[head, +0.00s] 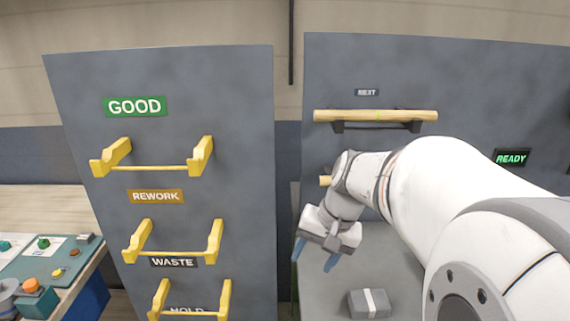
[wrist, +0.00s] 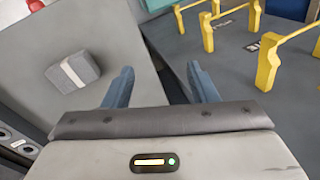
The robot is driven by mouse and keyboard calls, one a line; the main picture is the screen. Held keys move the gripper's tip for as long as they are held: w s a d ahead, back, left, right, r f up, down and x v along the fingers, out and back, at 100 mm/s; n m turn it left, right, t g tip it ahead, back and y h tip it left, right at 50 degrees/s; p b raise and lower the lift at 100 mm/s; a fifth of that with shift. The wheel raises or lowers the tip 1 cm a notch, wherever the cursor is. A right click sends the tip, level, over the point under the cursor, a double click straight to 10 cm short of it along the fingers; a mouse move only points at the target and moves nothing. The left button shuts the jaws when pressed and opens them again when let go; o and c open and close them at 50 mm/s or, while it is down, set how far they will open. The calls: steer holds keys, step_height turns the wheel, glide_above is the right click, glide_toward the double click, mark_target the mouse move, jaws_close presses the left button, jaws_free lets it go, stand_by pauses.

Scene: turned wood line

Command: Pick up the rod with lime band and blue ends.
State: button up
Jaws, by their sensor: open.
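A pale wooden rod (head: 350,116) with a thin lime band lies level on the dark holder under the NEXT label, in the head view. I cannot make out blue on its ends. A short yellowish piece (head: 325,181) shows below it, mostly hidden behind my arm. My gripper (head: 315,256) points downward, below and left of the banded rod and well apart from it. Its two blue fingers are open, with nothing between them in the wrist view (wrist: 160,75). The banded rod is not in the wrist view.
A grey block with a white strip (head: 370,304) lies below my gripper. The left panel (head: 80,90) carries yellow cradles (head: 150,168) by GOOD, REWORK and WASTE labels. A READY display (head: 511,158) is at right. A control desk (head: 60,270) stands at far left.

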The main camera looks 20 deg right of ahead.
steer(key=w+d+r+m+t+y+p, duration=0.2)
steer(key=w+d+r+m+y+p, duration=0.25)
steer(key=w+d, duration=0.7)
steer(key=w+d+r+m+t+p, duration=0.1)
steer(key=w+d+m+t, duration=0.2)
steer(key=d, duration=0.6)
steer(key=w+d+r+m+t, duration=0.15)
steer(key=d+m, duration=0.25)
steer(key=d, duration=0.5)
steer(key=shift+t+y, duration=0.25)
steer(key=x, duration=0.2)
steer(key=p+x, duration=0.1)
steer(key=x, duration=0.2)
steer(key=p+x, duration=0.1)
steer(key=x, duration=0.1)
steer(key=shift+s+a+f, duration=0.15)
steer(key=shift+f, duration=0.3)
steer(key=c, duration=1.1)
steer(key=shift+r, duration=0.1)
